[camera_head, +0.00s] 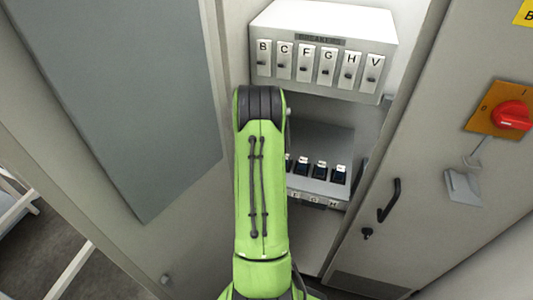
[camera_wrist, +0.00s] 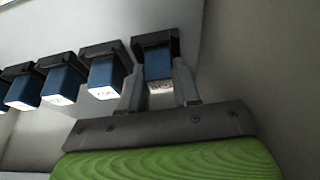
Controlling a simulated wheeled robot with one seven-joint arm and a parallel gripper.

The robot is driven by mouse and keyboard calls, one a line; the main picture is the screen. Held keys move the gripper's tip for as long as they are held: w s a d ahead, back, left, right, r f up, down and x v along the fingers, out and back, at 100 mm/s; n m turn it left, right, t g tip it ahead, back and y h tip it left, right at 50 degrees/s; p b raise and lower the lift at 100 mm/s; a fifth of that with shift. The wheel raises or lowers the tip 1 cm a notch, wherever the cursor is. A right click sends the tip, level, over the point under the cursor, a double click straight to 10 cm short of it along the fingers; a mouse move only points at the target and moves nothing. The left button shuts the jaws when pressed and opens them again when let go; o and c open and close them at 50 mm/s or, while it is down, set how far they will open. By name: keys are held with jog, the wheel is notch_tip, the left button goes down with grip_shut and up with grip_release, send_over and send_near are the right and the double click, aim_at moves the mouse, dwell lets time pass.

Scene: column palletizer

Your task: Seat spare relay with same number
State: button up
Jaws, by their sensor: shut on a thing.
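In the wrist view my gripper (camera_wrist: 160,88) is shut on a blue relay (camera_wrist: 157,65) with a pale label on its end. That relay is at a black socket (camera_wrist: 172,37) at the right end of a row. I cannot tell whether it is fully pressed in, and its label is too blurred to read. Other blue relays (camera_wrist: 106,76) sit in black sockets to its left, with blurred white labels. In the head view part of the relay row (camera_head: 320,168) shows right of my green arm, which hides the gripper and the held relay.
A white breaker box (camera_head: 325,22) with switches lettered B, C, F, G, H, V hangs above the relay shelf (camera_head: 325,138). A cabinet door with a black handle (camera_head: 389,199) and red rotary switch (camera_head: 511,114) stands at right. A grey panel (camera_head: 130,100) is at left.

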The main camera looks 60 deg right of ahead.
jog(key=shift+f, duration=0.1)
jog(key=o, duration=1.1)
jog(key=p+v, duration=0.2)
jog(key=v, duration=1.3)
jog(key=shift+s+a+r, duration=0.1)
jog(key=shift+a+r, duration=0.05)
jog(key=shift+r, duration=0.2)
